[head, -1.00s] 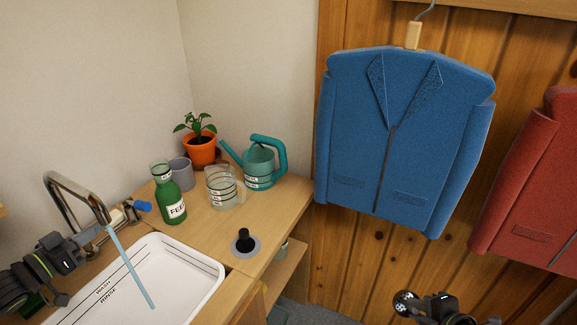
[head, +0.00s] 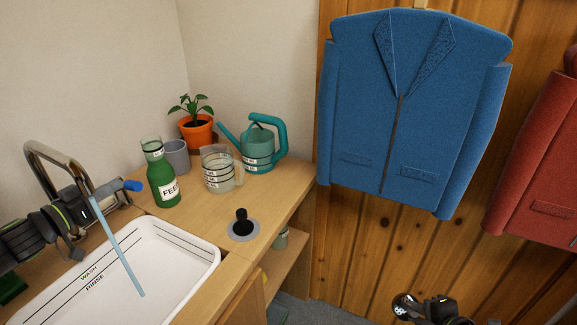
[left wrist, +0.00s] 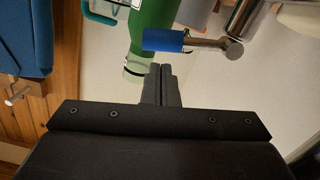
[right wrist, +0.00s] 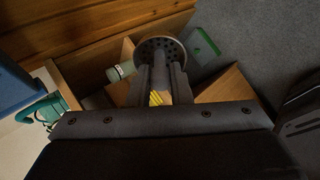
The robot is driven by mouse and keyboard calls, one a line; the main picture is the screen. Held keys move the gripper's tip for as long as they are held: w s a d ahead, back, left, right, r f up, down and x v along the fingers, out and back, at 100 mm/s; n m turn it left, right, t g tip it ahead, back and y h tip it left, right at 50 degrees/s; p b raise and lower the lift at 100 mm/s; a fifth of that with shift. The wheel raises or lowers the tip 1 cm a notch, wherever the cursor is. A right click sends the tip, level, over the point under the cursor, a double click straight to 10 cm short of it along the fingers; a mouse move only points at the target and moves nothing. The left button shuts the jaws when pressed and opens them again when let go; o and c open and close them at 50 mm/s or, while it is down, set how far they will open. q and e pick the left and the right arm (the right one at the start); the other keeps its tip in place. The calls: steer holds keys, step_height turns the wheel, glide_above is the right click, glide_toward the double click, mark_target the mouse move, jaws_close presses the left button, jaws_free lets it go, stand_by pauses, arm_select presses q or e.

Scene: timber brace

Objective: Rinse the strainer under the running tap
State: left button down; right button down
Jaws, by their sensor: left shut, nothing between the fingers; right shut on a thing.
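The strainer (head: 403,304), a round perforated disc, shows at the bottom of the head view and in the right wrist view (right wrist: 160,47). My right gripper (right wrist: 160,72) is shut on its handle, right of the counter and away from the water. The curved metal tap (head: 60,158) stands at the sink's back. A blue stream of water (head: 122,253) runs down into the white sink (head: 190,262). My left gripper (left wrist: 160,80) is shut and empty near the tap's blue-ended lever (head: 132,185), which also shows in the left wrist view (left wrist: 163,39). Any contact with it is unclear.
A green bottle (head: 160,178), a grey cup (head: 177,156), a clear jug (head: 217,172), a teal watering can (head: 258,150) and a potted plant (head: 196,134) stand on the counter. A black knob (head: 241,222) stands near its edge. Blue (head: 412,105) and red (head: 540,180) jackets hang at right.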

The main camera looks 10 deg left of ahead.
mark_target(129, 187)
arm_select(q)
steer(key=shift+b+x, duration=1)
steer(key=shift+b, duration=1.1)
steer(key=shift+f+m+b, duration=0.55)
steer(key=shift+f+m, duration=0.05)
steer(key=shift+s+d+f+b, duration=0.15)
steer(key=shift+d+f+b, duration=0.15)
steer(key=shift+d+b, duration=0.1)
steer(key=shift+d, duration=0.15)
steer(key=shift+f, duration=0.15)
